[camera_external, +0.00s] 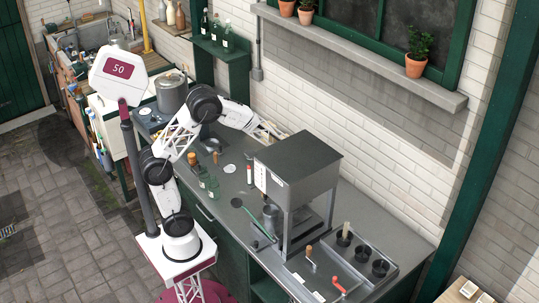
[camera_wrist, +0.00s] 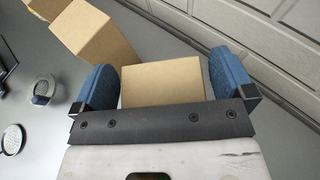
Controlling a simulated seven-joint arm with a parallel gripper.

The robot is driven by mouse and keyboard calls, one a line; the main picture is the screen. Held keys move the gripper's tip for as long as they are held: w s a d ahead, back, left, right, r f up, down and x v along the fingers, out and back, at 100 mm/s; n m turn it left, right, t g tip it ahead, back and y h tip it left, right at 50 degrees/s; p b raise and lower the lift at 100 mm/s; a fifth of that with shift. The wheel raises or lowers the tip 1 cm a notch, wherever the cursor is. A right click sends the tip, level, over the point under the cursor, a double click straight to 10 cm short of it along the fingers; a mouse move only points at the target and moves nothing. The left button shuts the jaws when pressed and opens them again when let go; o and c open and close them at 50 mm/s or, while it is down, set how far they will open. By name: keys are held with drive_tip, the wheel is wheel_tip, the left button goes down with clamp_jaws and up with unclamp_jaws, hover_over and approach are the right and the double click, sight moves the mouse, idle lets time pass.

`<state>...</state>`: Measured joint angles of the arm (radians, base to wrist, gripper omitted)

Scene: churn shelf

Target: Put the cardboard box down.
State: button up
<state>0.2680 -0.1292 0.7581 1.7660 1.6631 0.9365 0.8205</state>
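A plain brown cardboard box (camera_wrist: 163,82) sits between the two blue fingers of my gripper (camera_wrist: 163,85) in the wrist view. In the external view my gripper (camera_external: 268,132) is low over the back of the grey counter (camera_external: 220,219), near the wall and behind the metal machine. The box is mostly hidden there.
A second cardboard box (camera_wrist: 98,38) stands to the upper left in the wrist view, close to the left finger. The metal machine (camera_external: 297,165) stands to the right in the external view. The brick wall (camera_external: 330,110) runs behind.

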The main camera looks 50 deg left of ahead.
drive_tip(key=shift+r, duration=0.2)
drive_tip(key=v, duration=0.7)
drive_tip(key=shift+s+d, duration=0.2)
idle(0.4)
drive_tip(key=shift+a, duration=0.1)
drive_tip(key=s+a+r+n+g+h, duration=0.1)
drive_tip(key=s+a+r+n+g, duration=0.25)
drive_tip(key=s+a+n, duration=0.5)
drive_tip(key=s+a+r+n+g+h, duration=0.1)
drive_tip(key=s+a+r+n+g, duration=0.3)
drive_tip(key=s, duration=0.7)
drive_tip(key=s+d+r+n+h, duration=0.2)
drive_tip(key=s+n+h, duration=0.5)
drive_tip(key=s+n, duration=0.7)
drive_tip(key=s, duration=0.6)
drive_tip(key=shift+s+d+t+h, duration=0.2)
drive_tip(key=shift+s+t+h, duration=0.1)
drive_tip(key=shift+s+t, duration=0.1)
